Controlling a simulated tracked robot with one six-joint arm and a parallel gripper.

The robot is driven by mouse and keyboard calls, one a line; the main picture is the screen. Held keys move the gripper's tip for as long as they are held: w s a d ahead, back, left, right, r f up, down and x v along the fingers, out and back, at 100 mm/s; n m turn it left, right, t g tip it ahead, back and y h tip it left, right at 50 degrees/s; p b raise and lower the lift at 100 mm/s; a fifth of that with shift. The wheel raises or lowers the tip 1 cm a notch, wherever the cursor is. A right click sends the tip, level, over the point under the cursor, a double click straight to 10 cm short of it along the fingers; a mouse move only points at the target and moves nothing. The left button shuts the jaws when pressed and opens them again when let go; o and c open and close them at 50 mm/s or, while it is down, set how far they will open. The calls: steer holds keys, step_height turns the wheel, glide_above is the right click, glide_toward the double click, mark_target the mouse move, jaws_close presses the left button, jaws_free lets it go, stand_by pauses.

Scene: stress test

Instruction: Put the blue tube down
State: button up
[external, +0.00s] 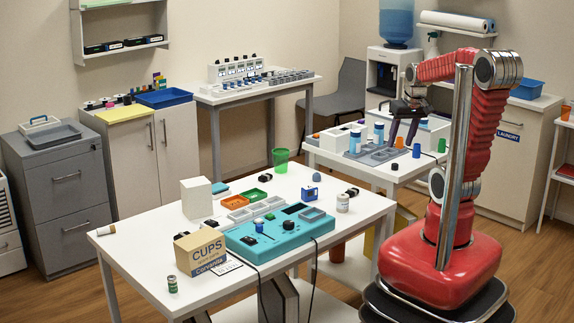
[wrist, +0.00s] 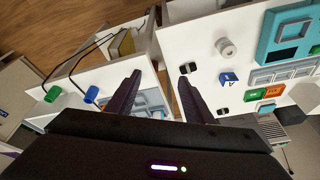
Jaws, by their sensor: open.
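A small blue cylinder (external: 416,150), which may be the blue tube, stands on the right-hand white table. In the wrist view the blue cylinder (wrist: 90,95) is left of my fingers, apart from them. Two pale tubes with blue caps, one nearer (external: 355,143) and one farther (external: 378,133), stand at the grey rack (external: 372,156). I cannot tell which is meant. My gripper (external: 401,144) is open above this table, fingers pointing down, right of the capped tubes. In the wrist view my gripper (wrist: 160,76) has empty space between its dark fingers.
A green cylinder (external: 441,145) stands right of the blue one, and an orange one (external: 399,142) shows near my fingers. The front table (external: 130,258) carries a teal device (external: 275,234), a cardboard box (external: 200,253) and trays. A water cooler (external: 396,60) stands behind.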

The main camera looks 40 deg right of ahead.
steer(key=m, duration=0.1)
glide_toward(417, 148)
steer(key=s+a, duration=0.4)
steer(key=s, duration=0.1)
steer(key=w+d+r+n+t, duration=0.1)
steer(key=w+d+r+n, duration=0.1)
steer(key=w+d+n, duration=0.1)
steer(key=shift+d+r+n, duration=0.25)
steer(key=shift+d+n, duration=0.15)
steer(key=shift+d, duration=0.5)
steer(key=x, duration=0.8)
steer(key=shift+w+f, duration=0.2)
steer(key=shift+w+x, duration=0.2)
steer(key=shift+x, duration=2.45)
steer(key=shift+r, duration=0.1)
